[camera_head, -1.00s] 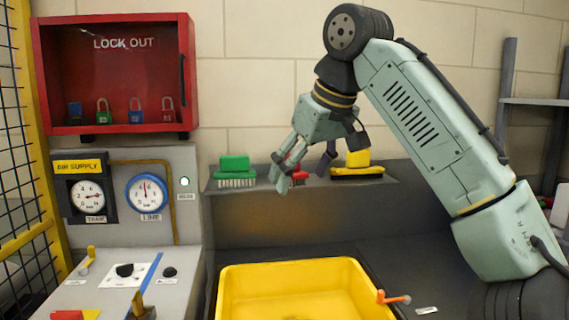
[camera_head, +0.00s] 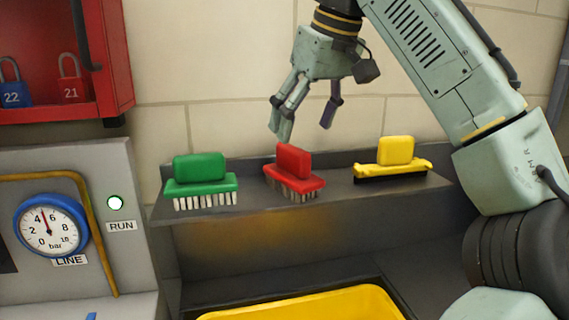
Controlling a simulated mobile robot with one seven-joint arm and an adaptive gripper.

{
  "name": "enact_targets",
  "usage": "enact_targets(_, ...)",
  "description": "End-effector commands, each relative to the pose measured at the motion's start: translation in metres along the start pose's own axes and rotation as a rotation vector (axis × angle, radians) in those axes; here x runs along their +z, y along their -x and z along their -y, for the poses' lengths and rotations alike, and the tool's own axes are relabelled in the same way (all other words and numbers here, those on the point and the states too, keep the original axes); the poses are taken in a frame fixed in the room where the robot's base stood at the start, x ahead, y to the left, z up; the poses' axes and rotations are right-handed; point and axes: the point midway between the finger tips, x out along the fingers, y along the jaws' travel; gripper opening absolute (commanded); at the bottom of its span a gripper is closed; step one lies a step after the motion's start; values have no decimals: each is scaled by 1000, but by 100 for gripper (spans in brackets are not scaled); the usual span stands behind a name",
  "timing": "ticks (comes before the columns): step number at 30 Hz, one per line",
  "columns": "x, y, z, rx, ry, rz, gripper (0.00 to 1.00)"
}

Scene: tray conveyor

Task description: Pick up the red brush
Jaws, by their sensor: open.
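The red brush (camera_head: 294,168) sits bristles down on the grey shelf (camera_head: 225,210), between a green brush (camera_head: 200,176) on the left and a yellow brush (camera_head: 394,156) on the right. It is turned slightly at an angle, with pale bristles showing below its red base. My gripper (camera_head: 305,127) is above the red brush, fingers pointing down and spread apart, with nothing between them. The fingertips appear just above or behind the top of the brush block; I cannot tell the exact depth gap.
A yellow bin (camera_head: 310,306) stands below the shelf. On the left are a grey panel with a round blue-rimmed gauge (camera_head: 50,228) and a red lockout box (camera_head: 100,60). The tiled wall is close behind the shelf.

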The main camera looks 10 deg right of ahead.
Motion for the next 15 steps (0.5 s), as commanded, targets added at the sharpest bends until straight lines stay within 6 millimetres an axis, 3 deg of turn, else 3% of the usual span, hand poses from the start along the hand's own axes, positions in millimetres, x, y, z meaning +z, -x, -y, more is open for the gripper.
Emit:
enact_targets(9, 0, -44, 0, -5, 3, 1, 70)
enact_targets(15, -1, -58, 1, -3, 1, 0, 70)
